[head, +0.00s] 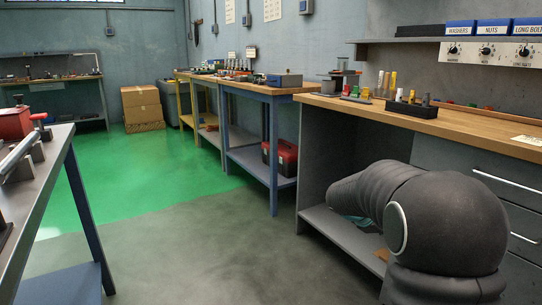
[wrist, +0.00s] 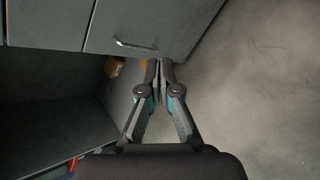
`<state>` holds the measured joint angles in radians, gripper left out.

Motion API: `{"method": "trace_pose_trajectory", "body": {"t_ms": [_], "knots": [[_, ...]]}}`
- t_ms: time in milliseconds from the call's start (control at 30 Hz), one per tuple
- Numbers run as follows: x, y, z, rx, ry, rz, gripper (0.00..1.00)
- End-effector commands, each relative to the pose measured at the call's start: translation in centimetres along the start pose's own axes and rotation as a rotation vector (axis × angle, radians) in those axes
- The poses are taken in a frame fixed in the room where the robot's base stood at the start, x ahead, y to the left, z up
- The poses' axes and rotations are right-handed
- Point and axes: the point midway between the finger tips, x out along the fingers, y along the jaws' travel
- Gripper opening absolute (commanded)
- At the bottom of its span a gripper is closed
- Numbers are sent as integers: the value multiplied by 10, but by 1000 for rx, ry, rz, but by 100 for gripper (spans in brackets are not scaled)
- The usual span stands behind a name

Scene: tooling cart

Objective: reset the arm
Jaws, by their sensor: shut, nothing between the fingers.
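My gripper (wrist: 160,68) shows in the wrist view with its two fingers together and nothing between them. It hangs low in front of the grey cart's drawers, over the grey floor. In the head view my dark arm fills the lower right, folded beside the wooden-topped bench, and the gripper's fingers are hidden there. A drawer front with a metal handle (wrist: 136,43) lies just beyond the fingertips in the wrist view. I cannot tell whether the fingertips touch it.
The wooden-topped bench (head: 470,128) carries a dark holder (head: 405,110) and small tools. Blue-legged (head: 273,150) and yellow-legged benches stand behind it. Cardboard boxes (head: 141,103) sit at the back. A grey table (head: 40,170) stands at left. The floor (head: 200,255) between is clear.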

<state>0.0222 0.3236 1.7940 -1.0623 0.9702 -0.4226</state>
Motion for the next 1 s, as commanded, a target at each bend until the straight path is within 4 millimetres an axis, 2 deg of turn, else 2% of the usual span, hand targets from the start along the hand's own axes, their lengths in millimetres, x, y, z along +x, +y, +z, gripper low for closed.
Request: {"method": "trace_pose_trajectory", "body": {"t_ms": [33, 200, 500, 800, 1000], "knots": [[-14, -22, 9, 98, 35, -58, 0], [-55, -92, 27, 400, 127, -252, 0], [-130, -188, 53, 809, 246, -527, 0], [-192, -259, 75, 1054, 378, -707, 0], [-219, -284, 94, 1122, 477, -719, 0]]}}
